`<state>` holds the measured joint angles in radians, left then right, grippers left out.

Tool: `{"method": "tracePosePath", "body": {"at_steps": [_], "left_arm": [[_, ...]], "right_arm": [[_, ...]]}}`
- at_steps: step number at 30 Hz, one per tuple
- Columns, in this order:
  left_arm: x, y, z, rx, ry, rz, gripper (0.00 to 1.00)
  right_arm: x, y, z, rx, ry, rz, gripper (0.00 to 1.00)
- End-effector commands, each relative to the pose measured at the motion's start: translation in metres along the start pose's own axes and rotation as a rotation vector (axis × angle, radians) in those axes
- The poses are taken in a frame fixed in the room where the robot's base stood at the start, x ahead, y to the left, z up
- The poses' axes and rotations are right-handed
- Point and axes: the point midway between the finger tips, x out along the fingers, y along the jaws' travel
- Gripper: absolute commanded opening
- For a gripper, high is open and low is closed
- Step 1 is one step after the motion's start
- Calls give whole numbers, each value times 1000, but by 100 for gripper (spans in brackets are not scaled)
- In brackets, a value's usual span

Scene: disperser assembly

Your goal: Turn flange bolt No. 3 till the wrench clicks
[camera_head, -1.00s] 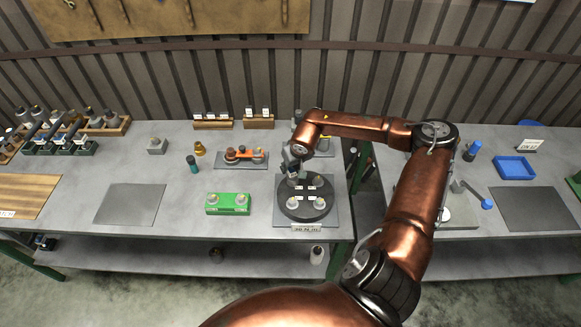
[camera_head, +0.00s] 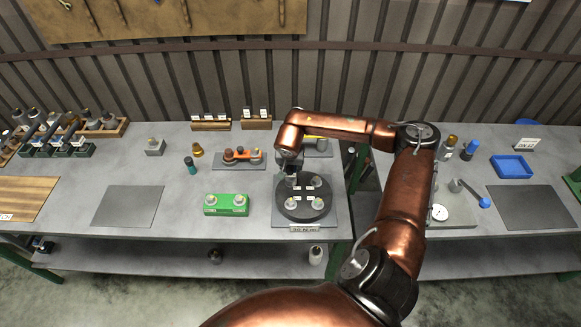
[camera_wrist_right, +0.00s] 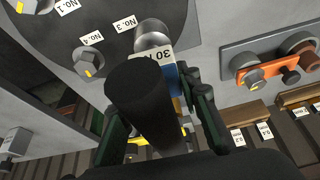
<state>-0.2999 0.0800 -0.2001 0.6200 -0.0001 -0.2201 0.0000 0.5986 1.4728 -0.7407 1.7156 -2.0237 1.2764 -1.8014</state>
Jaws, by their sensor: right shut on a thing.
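The dark round flange (camera_head: 303,209) lies on a grey plate on the table, with several bolts around it. In the right wrist view the flange (camera_wrist_right: 110,40) carries labels No. 1, No. 3 and No. 4. My right gripper (camera_wrist_right: 158,100) is shut on the wrench (camera_wrist_right: 140,85), which has a black handle, a 30 N label and a silver socket (camera_wrist_right: 152,36). The socket is beside the No. 3 label (camera_wrist_right: 125,23) and hides the bolt there; whether it is fully seated I cannot tell. Bolt No. 4 (camera_wrist_right: 88,62) shows a yellow mark. My left gripper is out of view.
A green block (camera_head: 226,205) with two bolts stands left of the flange. A tray with orange parts (camera_head: 242,158) lies behind it. On the right table are a blue tray (camera_head: 512,167) and a gauge (camera_head: 439,213). A grey mat (camera_head: 128,206) at left is bare.

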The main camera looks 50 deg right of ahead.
Motion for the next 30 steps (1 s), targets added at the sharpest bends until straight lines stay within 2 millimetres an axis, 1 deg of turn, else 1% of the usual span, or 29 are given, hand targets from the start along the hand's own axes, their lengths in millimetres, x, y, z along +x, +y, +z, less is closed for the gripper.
{"method": "tracePosePath", "body": {"at_steps": [4,9,17,30], "left_arm": [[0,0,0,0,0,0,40],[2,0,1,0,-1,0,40],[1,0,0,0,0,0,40],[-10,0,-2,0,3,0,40]], "right_arm": [[-1,0,-1,76,2,27,0],[-1,1,-2,24,3,7,0],[-2,0,-2,23,2,6,0],[-22,0,-10,23,3,7,0]]}}
